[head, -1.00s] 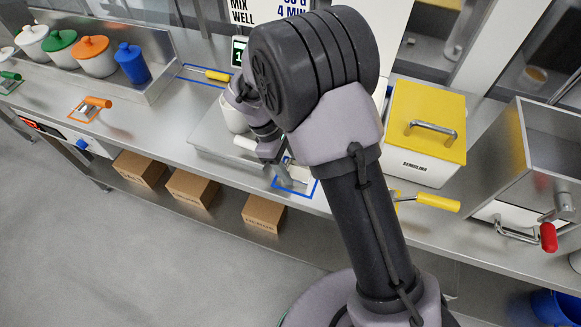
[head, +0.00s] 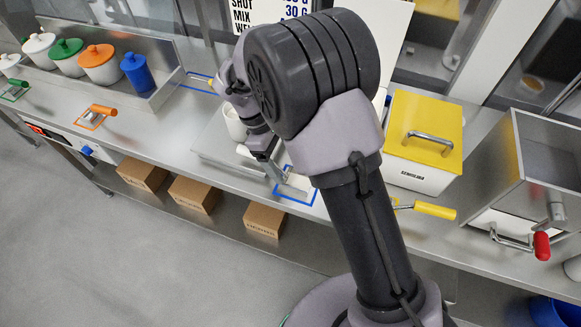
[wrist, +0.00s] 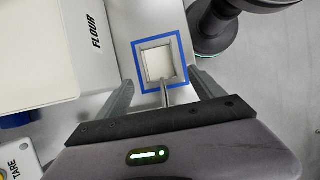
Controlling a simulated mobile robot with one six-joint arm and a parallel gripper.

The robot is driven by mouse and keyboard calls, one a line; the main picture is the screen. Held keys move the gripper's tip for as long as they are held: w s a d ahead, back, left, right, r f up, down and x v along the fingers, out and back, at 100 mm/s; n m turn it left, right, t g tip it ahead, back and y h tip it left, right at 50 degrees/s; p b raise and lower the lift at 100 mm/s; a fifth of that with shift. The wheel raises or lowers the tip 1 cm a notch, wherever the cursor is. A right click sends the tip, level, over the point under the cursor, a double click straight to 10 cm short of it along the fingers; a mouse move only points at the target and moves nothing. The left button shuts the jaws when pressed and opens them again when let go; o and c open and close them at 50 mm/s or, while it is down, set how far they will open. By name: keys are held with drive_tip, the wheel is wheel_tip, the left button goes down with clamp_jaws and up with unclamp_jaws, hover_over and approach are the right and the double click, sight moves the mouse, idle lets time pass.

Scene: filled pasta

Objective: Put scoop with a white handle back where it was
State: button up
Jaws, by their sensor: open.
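The scoop's pale square pan (wrist: 158,62) lies inside a blue square outline (wrist: 196,77) on the steel counter in the wrist view. A thin grey shank runs from the pan back between my fingers. My gripper (wrist: 161,82) is open, with one finger on each side of the shank and apart from it. The wrist body hides the handle there. In the head view my gripper (head: 276,178) is low over the counter beside the blue outline (head: 303,201). A short white cylinder (head: 243,151), perhaps the handle, shows left of it.
A white bin marked FLOUR (wrist: 60,50) stands close left in the wrist view, with a TARE panel (wrist: 15,160) below. In the head view, a yellow-lidded bin (head: 425,135), a yellow-handled scoop (head: 434,210) and a red-knobbed crank machine (head: 541,246) stand right. Lidded jars (head: 99,65) stand left.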

sight(275, 160)
drive_tip(key=p+v, duration=0.1)
drive_tip(key=v, duration=0.5)
drive_tip(key=shift+a+r+p, duration=0.1)
drive_tip(key=shift+r+p, duration=0.05)
drive_tip(key=shift+p, duration=0.15)
drive_tip(key=s+d+r+m+t+y, duration=0.1)
drive_tip(key=s+d+r+m, duration=0.15)
drive_tip(key=r, duration=0.25)
drive_tip(key=s+d+r+m+y, duration=0.2)
drive_tip(key=d+r+m, duration=0.1)
drive_tip(key=r, duration=0.2)
drive_tip(key=s+d+r+m+t+y, duration=0.1)
drive_tip(key=s+d+r+m, duration=0.1)
drive_tip(key=d+r, duration=0.15)
drive_tip(key=s+d+r+m+t+y, duration=0.1)
drive_tip(key=s+d+r+m+t, duration=0.1)
drive_tip(key=s+m, duration=0.3)
drive_tip(key=s+d+r+m+t+y, duration=0.1)
drive_tip(key=s+d+r+m+t, duration=0.2)
drive_tip(key=s+m, duration=0.3)
drive_tip(key=shift+s+d, duration=0.25)
drive_tip(key=shift+s, duration=0.85)
drive_tip(key=shift+f, duration=0.1)
wheel_tip(275, 160, down, 9)
drive_tip(key=b, duration=0.9)
